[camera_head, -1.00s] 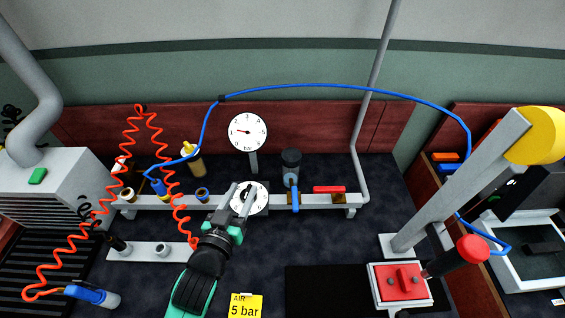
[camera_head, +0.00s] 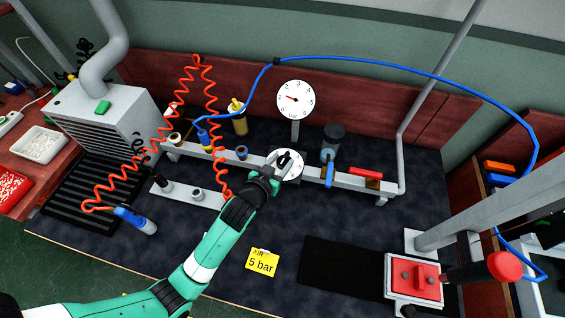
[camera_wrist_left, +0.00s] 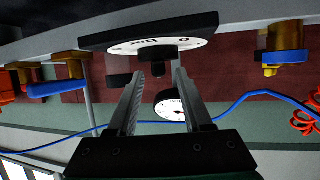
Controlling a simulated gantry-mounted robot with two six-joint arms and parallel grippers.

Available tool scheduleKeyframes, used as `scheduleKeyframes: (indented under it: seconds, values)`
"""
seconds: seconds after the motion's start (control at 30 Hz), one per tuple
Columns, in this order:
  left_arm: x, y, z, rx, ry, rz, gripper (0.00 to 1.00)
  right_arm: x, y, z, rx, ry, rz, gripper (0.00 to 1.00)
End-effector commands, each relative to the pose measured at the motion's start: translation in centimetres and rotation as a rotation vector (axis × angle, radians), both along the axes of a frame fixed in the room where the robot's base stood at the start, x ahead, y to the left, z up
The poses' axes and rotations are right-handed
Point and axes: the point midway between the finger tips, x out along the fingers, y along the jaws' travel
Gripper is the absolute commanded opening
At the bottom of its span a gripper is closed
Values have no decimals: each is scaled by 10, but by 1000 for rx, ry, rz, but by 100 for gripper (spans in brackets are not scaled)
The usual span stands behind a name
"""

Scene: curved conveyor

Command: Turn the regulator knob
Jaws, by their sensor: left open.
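The regulator (camera_head: 293,170) has a round white dial face with a black knob and sits on the grey rail at mid-bench. In the left wrist view its dial (camera_wrist_left: 190,44) is above my fingers, and the dark knob (camera_wrist_left: 157,54) lies just beyond and between the fingertips. My left gripper (camera_head: 281,168) is open at the dial and partly hides it; its two fingers (camera_wrist_left: 160,78) show apart. I cannot tell whether they touch the knob. A gauge (camera_head: 295,99) stands behind, its red needle near 1. A yellow card (camera_head: 262,262) reads "AIR 5 bar". My right gripper is not in view.
A blue-handled valve (camera_head: 329,172) stands just right of the regulator. A coiled orange hose (camera_head: 213,115) hangs to the left, and a blue hose (camera_head: 400,65) arches overhead. A press with a red-topped block (camera_head: 414,279) stands at right.

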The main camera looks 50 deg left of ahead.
Motion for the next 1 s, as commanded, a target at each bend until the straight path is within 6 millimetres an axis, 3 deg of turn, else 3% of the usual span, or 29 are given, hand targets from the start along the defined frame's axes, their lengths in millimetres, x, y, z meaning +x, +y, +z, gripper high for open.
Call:
scheduleKeyframes:
  seconds: [0.13, 0.37, 0.67, 1.0]
  values:
    - [10, 3, -4, -1, -1, -1, 50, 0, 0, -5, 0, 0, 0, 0]
    - [11, 4, -4, -1, -1, -1, 50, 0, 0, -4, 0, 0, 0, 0]
    - [10, 4, -4, -1, -1, -1, 0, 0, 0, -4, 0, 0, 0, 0]
    - [10, 4, -3, -1, 0, -6, 0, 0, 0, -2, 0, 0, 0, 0]
